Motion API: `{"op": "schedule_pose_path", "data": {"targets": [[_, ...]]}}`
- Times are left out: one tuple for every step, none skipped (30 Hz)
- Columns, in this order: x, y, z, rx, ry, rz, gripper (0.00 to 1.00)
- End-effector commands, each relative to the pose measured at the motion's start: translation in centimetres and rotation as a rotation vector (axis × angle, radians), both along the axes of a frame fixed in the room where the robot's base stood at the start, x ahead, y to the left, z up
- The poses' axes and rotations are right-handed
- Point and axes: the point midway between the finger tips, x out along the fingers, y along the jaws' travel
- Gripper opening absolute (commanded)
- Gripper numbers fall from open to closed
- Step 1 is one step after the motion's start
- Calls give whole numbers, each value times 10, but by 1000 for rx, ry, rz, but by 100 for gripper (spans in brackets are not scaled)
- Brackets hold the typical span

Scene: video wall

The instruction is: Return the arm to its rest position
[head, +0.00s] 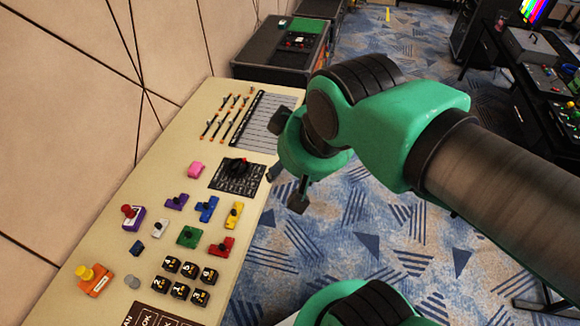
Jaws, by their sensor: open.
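My green and dark arm reaches in from the right side of the head view and bends downward near the table's right edge. My gripper (288,188) hangs below the wrist, partly hidden by it, with its dark fingers spread apart. Nothing shows between the fingers. The gripper is beside the edge of the cream table (120,215), to the right of the black panel with a joystick (238,176).
The table holds several coloured blocks with knobs, such as a green one (188,237), black numbered cubes (188,268), and a striped board (262,120). A dark case (280,55) stands behind. A desk with equipment (550,95) is at right. Patterned carpet (400,235) lies clear between.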

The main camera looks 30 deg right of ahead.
Motion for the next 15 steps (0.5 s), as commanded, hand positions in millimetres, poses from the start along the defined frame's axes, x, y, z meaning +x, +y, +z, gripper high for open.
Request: {"op": "schedule_pose_path", "data": {"targets": [[-1,0,-1,0,0,-1,46],[-2,0,-1,0,0,-2,46],[-2,-1,-1,0,0,-2,46],[-2,-1,-1,0,0,-2,46],[-2,0,-1,0,0,-2,46],[-2,0,-1,0,0,-1,46],[-2,0,-1,0,0,-1,46],[-2,0,-1,0,0,-1,46],[-2,0,-1,0,0,-1,46],[-1,0,-1,0,0,-1,46],[-2,0,-1,0,0,-1,46],[-1,0,-2,0,0,-1,46],[-1,0,-4,0,0,-1,46],[-1,0,-5,0,0,-1,46],[-1,0,-8,0,0,-1,46]]}}
